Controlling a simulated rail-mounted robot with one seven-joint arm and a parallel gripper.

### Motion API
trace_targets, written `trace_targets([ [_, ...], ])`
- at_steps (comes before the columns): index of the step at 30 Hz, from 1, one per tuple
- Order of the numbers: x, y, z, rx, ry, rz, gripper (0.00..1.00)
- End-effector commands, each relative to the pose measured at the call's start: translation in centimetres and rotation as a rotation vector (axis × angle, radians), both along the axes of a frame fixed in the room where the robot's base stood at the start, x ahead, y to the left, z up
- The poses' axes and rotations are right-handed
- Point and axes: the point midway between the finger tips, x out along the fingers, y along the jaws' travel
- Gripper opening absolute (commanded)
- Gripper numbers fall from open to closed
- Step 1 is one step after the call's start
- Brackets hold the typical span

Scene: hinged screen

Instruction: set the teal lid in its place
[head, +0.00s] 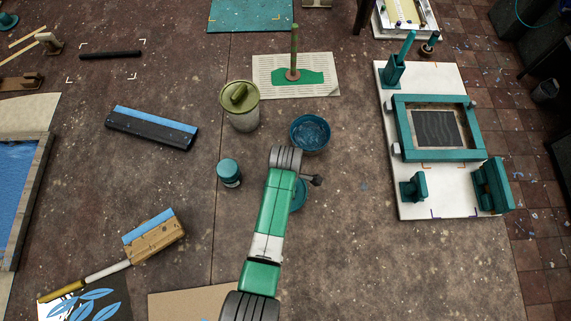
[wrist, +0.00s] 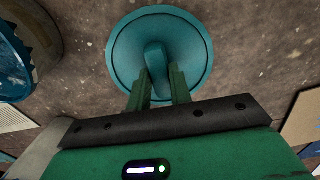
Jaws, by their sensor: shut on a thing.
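The teal lid (wrist: 197,45) is a round disc with a raised grip bar across its middle, seen from above in the wrist view. My gripper (wrist: 159,74) is shut on that bar, one finger on each side. In the head view my arm covers most of the lid, and only its teal edge (head: 299,196) shows; the fingers are hidden there. I cannot tell whether the lid touches the table. An open tub with blue inside (head: 310,132) stands just beyond the lid; it also shows at the upper left of the wrist view (wrist: 22,50).
A small teal-topped jar (head: 229,172) and a pale pot with an olive lid (head: 239,106) stand left of my arm. A squeegee (head: 151,127) lies farther left. A white board (head: 440,188) with a teal frame is at the right. Table between arm and board is clear.

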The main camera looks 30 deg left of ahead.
Motion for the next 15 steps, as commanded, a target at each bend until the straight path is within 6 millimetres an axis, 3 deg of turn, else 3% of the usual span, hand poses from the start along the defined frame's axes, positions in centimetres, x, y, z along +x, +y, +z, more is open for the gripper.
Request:
trace_targets([
  [15, 0.0, 0.0, 4.1, 0.0, 0.0, 0.0, 0.0],
])
